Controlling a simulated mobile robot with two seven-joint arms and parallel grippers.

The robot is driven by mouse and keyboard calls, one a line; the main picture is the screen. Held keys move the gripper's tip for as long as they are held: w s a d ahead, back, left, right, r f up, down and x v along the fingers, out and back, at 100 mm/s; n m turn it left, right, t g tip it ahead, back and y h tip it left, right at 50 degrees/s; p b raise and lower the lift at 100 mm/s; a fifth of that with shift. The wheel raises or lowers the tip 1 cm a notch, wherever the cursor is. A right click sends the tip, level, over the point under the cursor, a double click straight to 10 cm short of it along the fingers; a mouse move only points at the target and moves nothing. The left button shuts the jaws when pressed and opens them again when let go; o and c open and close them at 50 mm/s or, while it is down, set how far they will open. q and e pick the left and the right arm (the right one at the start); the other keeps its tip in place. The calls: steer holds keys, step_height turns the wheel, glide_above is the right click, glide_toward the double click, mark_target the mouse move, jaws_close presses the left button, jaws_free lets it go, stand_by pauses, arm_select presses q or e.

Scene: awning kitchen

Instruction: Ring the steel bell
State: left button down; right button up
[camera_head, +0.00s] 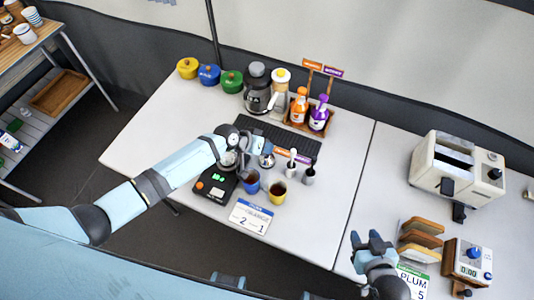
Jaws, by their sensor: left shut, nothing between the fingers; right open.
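The steel bell (266,161) looks like a small silver dome on the white table, just in front of the black mat. My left gripper (260,147) is shut and empty, right at the bell and slightly behind it in the picture. Whether its fingertips touch the bell I cannot tell. Part of the bell may be hidden by the gripper. My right gripper (368,238) is open and empty at the front of the right table, far from the bell.
A blue mug (252,184), a yellow mug (277,191) and small dark cups (309,177) stand close by. Behind are a coffee maker (258,90) and a bottle tray (295,123). A toaster (457,165) stands right.

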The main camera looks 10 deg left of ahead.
arm_select(q)
steer(key=shift+s+a+f+b, duration=0.1)
steer(key=shift+s+f+b, duration=0.2)
steer(key=shift+f, duration=0.25)
steer(key=shift+s+a+f+b, duration=0.15)
steer(key=shift+f+b, duration=0.15)
steer(key=shift+f, duration=0.2)
stand_by(0.4)
steer(key=shift+d+r, duration=0.1)
steer(key=shift+w+r+p, duration=0.1)
steer(key=shift+r+p, duration=0.25)
steer(key=shift+p, duration=0.05)
steer(key=shift+w, duration=0.1)
steer(key=shift+r, duration=0.1)
steer(key=shift+r, duration=0.15)
steer(key=shift+w+r+p, duration=0.2)
steer(key=shift+r+p, duration=0.45)
steer(key=shift+p, duration=0.05)
step_height(320, 180, up, 4)
steer(key=p, duration=0.3)
steer(key=shift+w, duration=0.1)
